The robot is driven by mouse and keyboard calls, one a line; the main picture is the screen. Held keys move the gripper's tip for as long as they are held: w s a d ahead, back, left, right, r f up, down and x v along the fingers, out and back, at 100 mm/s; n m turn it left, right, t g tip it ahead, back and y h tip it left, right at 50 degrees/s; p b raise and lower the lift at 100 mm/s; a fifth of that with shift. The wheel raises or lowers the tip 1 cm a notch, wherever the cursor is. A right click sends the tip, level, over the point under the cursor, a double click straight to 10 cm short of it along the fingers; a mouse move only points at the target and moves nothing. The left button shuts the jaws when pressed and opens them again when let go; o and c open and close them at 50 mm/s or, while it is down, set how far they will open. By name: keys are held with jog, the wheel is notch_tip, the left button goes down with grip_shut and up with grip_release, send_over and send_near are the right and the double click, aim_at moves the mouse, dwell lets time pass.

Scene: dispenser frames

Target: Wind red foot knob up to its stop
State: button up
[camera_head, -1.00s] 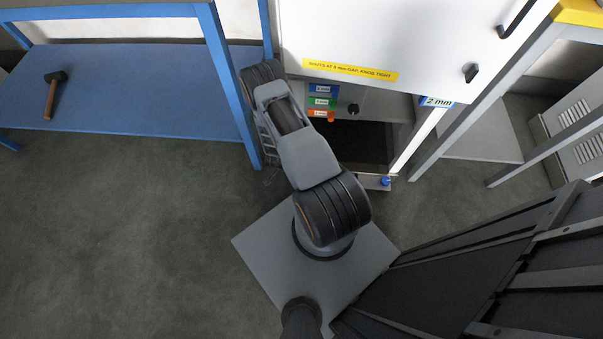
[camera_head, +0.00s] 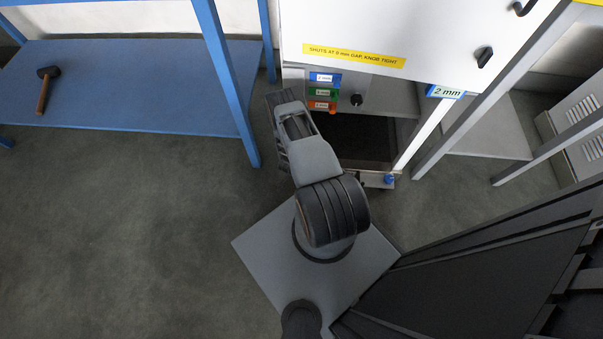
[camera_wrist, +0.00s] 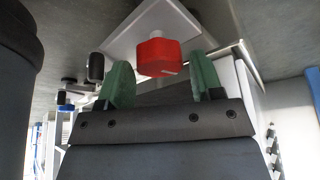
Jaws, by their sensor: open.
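The red foot knob (camera_wrist: 157,57) shows in the wrist view, a short cylinder on a pale stem below a light plate (camera_wrist: 152,30). My gripper (camera_wrist: 163,82) has two green fingers standing apart, one on each side of the knob in the picture. The fingers are open and hold nothing; I cannot tell how deep the knob sits between them. In the head view the red knob and my gripper are hidden. The white cabinet (camera_head: 410,30) has a yellow label and a blue "2 mm" tag (camera_head: 445,91). A blue foot knob (camera_head: 389,179) shows at its lower front corner.
Blue, green and orange tagged pieces (camera_head: 322,92) and a black knob (camera_head: 356,100) are on the cabinet's lower front. A blue bench (camera_head: 130,95) with a hammer (camera_head: 45,90) stands left. A grey frame leg (camera_head: 450,130) stands right. Floor at left is clear.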

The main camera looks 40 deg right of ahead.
jog(key=shift+d+f, duration=0.2)
jog(key=shift+f, duration=0.2)
jog(key=shift+c, duration=0.4)
jog(key=c, duration=0.6)
jog(key=shift+o, duration=0.2)
jog(key=shift+n, duration=0.3)
jog(key=n+t, duration=0.1)
jog(key=n, duration=0.2)
jog(key=shift+s+y, duration=0.1)
jog(key=shift+y, duration=0.3)
jog(key=shift+n+t+y+b, duration=0.35)
jog(key=shift+n+t, duration=0.35)
jog(key=shift+n, duration=1.2)
